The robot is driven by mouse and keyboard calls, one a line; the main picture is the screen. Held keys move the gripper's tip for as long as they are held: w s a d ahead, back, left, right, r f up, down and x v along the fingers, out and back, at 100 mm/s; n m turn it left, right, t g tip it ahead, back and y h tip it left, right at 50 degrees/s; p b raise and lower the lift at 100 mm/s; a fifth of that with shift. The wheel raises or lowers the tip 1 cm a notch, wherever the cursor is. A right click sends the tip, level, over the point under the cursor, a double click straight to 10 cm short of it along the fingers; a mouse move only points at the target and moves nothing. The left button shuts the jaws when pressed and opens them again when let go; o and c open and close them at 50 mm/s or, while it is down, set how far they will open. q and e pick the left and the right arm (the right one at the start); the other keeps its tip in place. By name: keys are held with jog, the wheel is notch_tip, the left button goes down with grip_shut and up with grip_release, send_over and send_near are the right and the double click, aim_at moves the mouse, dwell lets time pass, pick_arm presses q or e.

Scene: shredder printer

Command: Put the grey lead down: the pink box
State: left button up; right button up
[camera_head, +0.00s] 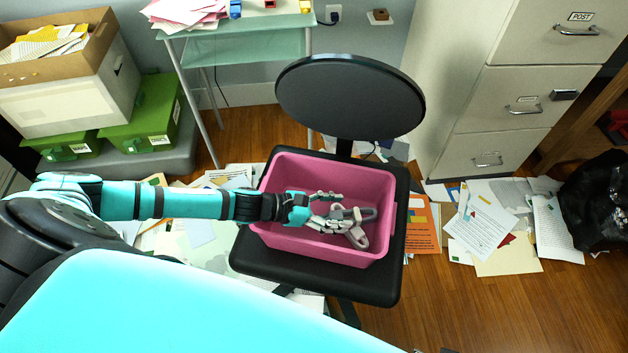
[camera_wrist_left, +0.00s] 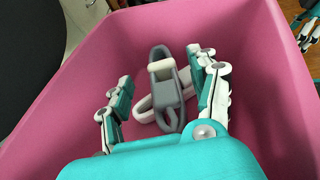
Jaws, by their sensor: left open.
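The pink box (camera_head: 328,170) is an open tub standing on the black seat of a chair. The grey lead (camera_head: 357,239) lies inside it, a bundle of grey and pale loops. In the left wrist view the lead (camera_wrist_left: 163,95) lies low in the pink box (camera_wrist_left: 262,75). My left gripper (camera_head: 330,211) is inside the box, over the lead. Its fingers (camera_wrist_left: 160,75) are spread, one on each side of the lead, and part of the lead is hidden behind the hand. Teal and white finger links, seemingly of my right gripper (camera_wrist_left: 309,32), are cut off at the wrist view's edge.
The chair's round black back (camera_head: 350,97) rises behind the box. A grey filing cabinet (camera_head: 495,100) stands at the right, and a black bag (camera_head: 597,200) beyond it. Papers (camera_head: 485,225) litter the wooden floor. Green boxes (camera_head: 150,115) stand at the left.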

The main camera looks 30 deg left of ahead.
pick_arm(q)
jog(key=v, duration=0.9)
jog(key=shift+s+a+r, duration=0.2)
jog(key=shift+a, duration=0.05)
pick_arm(e)
jog(key=shift+s+f, duration=0.35)
jog(key=shift+f, duration=0.35)
jog(key=shift+s+f, duration=0.3)
jog(key=shift+f, duration=0.35)
jog(key=shift+w, duration=0.1)
